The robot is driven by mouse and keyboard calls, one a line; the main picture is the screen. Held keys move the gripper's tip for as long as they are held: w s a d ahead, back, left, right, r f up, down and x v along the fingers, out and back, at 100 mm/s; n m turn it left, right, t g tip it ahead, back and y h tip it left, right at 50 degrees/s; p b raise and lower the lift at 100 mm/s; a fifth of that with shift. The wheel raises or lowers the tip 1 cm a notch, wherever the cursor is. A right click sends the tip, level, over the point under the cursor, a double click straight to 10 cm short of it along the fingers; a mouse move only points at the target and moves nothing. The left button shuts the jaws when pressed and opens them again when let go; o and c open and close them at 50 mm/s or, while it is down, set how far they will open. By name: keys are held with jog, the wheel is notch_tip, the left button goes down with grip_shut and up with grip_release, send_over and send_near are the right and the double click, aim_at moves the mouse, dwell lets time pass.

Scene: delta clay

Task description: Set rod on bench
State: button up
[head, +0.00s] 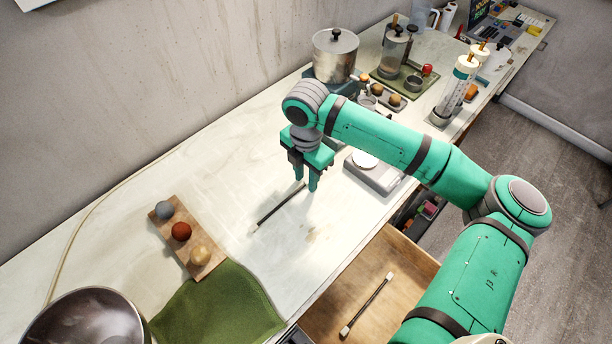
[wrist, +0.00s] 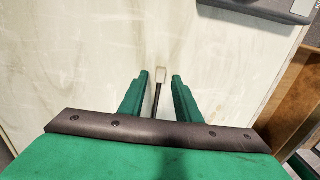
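A thin dark rod with pale end caps (head: 276,210) lies on the white bench top (head: 215,140), left of and below my gripper in the head view. My gripper (head: 306,183) points down over the rod's far end, and its fingers are open. In the wrist view the rod (wrist: 157,100) shows between the two fingers (wrist: 160,88), with a gap on each side. The rest of the rod is hidden by the gripper body there. A second similar rod (head: 367,305) lies in the open wooden drawer (head: 395,257) in front of the bench.
A wooden board with three balls (head: 187,238), a green cloth (head: 222,308) and a metal bowl (head: 85,322) are at the near left. A scale (head: 374,172) stands right of my gripper. A pot (head: 335,55) and several jars stand behind. The bench around the rod is clear.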

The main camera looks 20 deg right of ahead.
notch_tip(320, 180, up, 12)
jog(key=shift+r, duration=0.2)
dwell(0.4)
dwell(0.5)
